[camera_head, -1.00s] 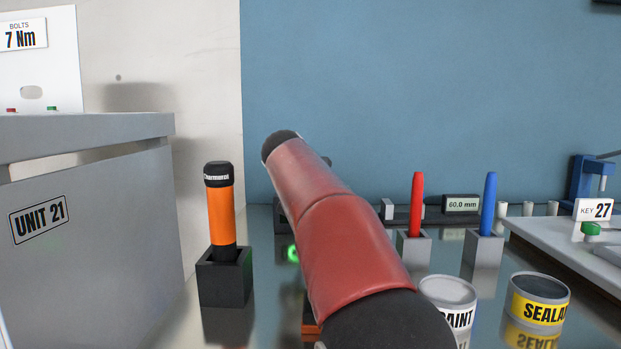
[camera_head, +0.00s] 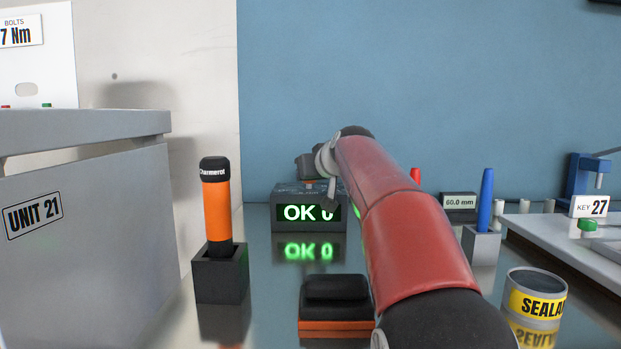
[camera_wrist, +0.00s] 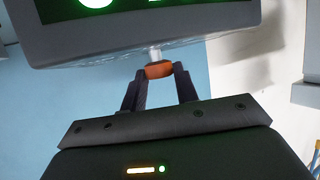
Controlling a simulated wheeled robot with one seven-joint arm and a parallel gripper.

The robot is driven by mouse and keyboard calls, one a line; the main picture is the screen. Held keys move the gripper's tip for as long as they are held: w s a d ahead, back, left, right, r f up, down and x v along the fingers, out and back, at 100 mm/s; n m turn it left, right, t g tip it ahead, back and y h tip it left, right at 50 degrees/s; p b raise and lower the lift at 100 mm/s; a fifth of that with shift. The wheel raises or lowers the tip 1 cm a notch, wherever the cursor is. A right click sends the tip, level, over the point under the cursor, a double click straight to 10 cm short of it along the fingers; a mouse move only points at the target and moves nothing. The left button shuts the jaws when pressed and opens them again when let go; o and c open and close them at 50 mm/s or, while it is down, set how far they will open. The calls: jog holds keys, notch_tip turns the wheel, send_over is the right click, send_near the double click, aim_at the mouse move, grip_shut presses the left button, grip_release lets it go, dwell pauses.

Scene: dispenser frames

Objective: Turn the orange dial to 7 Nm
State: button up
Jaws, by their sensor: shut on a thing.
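The orange dial (camera_wrist: 158,70) sits on a short pale shaft at the edge of the dark grey display box (camera_wrist: 240,22) in the wrist view. My gripper (camera_wrist: 159,72) has its two dark fingers on either side of the dial and is shut on it. In the head view the box (camera_head: 283,228) stands at the back of the bench; its green-lit screen reads "OK" and a character that looks like 0, partly hidden by my arm. A sign (camera_head: 20,33) at the upper left reads "BOLTS 7 Nm".
An orange and black tool (camera_head: 217,215) stands in a dark holder at left, beside the grey UNIT 21 cabinet (camera_head: 100,200). A black and orange block (camera_head: 336,322) lies in front. A blue marker (camera_head: 486,200) and a sealant can (camera_head: 537,297) are at right.

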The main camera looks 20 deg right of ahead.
jog(key=shift+f, duration=0.1)
dwell(0.3)
jog(key=o, duration=1)
jog(key=shift+d+b+v, duration=0.2)
jog(key=shift+b+v, duration=0.6)
jog(key=shift+v, duration=3.1)
jog(key=shift+c, duration=0.3)
